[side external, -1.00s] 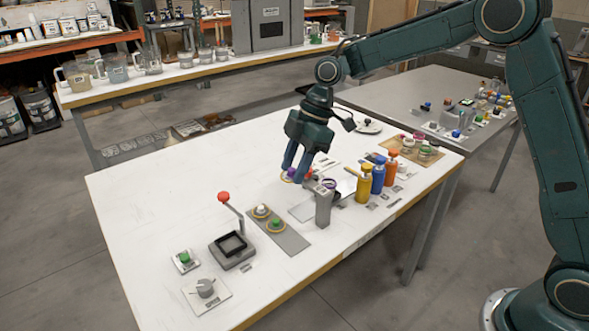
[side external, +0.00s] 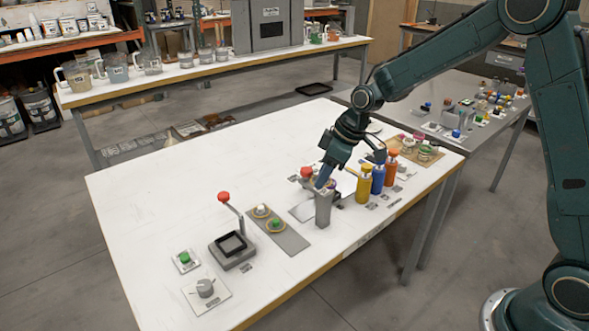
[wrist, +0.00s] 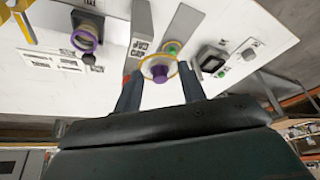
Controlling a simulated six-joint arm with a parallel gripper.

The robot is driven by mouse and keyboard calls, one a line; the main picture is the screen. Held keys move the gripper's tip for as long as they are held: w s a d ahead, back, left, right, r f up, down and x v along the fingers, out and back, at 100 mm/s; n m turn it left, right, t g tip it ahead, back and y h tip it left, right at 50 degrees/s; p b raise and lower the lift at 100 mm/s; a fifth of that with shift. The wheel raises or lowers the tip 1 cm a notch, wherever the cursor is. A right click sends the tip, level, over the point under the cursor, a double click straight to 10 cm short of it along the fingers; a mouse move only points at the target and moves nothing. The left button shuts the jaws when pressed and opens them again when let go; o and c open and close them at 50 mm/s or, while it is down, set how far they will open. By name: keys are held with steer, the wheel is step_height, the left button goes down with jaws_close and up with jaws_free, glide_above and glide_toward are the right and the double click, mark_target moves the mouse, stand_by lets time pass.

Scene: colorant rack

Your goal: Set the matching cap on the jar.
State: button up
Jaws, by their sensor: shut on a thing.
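My gripper (side external: 324,181) is shut on a cap with a purple knob (wrist: 157,73) and a yellow rim, seen between the two fingers in the wrist view. In the side view the fingers are beside the top of a grey post (side external: 323,208), and the held cap is mostly hidden. The jar (wrist: 86,40), with a purple ring round its mouth, stands apart from the cap, up and left of it in the wrist view.
Yellow (side external: 363,186), blue (side external: 378,178) and orange (side external: 391,169) pump bottles stand right of the post. A red-knobbed lever press (side external: 232,246) and a grey dial (side external: 205,288) are at the front left. The table's left part is clear.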

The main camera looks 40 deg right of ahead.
steer(key=d+f+m+h, duration=0.2)
steer(key=d+f+m, duration=0.2)
steer(key=d, duration=0.4)
steer(key=w+d+f+n+g+y, duration=0.1)
steer(key=w+d+n+g+y, duration=0.1)
steer(key=w+n, duration=0.6)
steer(key=shift+d+n+y, duration=0.65)
steer(key=shift+n+y, duration=0.15)
steer(key=shift+n, duration=1.6)
steer(key=shift+f, duration=0.2)
steer(key=shift+f, duration=1.65)
steer(key=shift+f, duration=0.5)
steer(key=o, duration=1.5)
